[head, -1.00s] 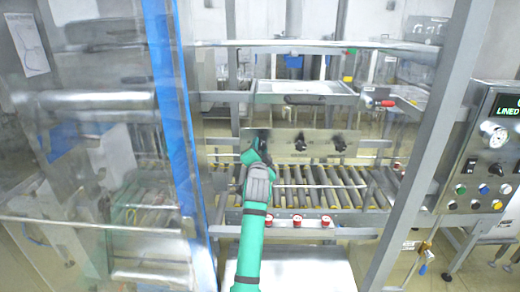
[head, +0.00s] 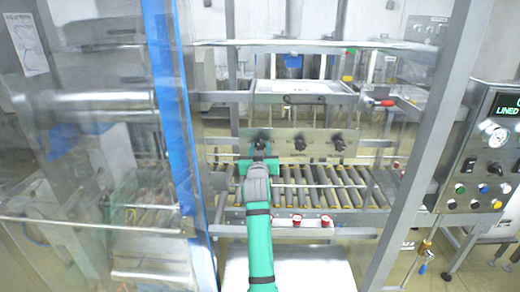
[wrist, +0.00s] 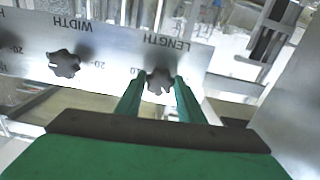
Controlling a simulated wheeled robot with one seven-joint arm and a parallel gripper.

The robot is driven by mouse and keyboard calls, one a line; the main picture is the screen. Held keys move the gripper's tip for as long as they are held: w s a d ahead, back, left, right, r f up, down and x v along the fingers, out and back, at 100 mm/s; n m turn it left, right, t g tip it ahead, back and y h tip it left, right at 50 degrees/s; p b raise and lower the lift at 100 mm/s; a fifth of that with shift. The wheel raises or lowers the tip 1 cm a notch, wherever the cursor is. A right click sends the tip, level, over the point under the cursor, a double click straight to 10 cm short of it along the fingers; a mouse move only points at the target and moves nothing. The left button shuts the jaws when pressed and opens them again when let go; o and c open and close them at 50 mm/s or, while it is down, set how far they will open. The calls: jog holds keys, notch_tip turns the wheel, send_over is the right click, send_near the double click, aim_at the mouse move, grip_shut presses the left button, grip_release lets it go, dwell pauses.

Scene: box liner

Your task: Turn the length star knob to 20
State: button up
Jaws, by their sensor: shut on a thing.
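The length star knob (wrist: 160,82) is a dark lobed knob on a pale metal plate (head: 283,139), beside the word LENGTH, which appears upside down in the wrist view. In the head view it is the leftmost knob (head: 260,142). My gripper (head: 259,153) is at it, and in the wrist view its two green fingers (wrist: 159,87) stand on either side of the knob, shut on it. A "0" shows at the knob's left; the rest of its scale is partly hidden by the fingers, and I cannot read its setting.
The width knob (wrist: 64,64) is beside it on the same plate, with another dark knob (head: 338,143) further right in the head view. A roller conveyor (head: 320,188) with red buttons (head: 297,219) lies below. A control panel (head: 488,150) stands at the right.

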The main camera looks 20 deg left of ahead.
jog(key=n, duration=0.5)
jog(key=shift+d+r+n, duration=0.15)
jog(key=shift+d+n, duration=0.05)
jog(key=shift+n, duration=0.1)
jog(key=shift+a+n, duration=0.1)
jog(key=shift+n, duration=1.9)
jog(key=o, duration=1.1)
jog(key=shift+c, duration=0.2)
jog(key=shift+s, duration=0.2)
jog(key=v, duration=1)
jog(key=shift+s, duration=0.2)
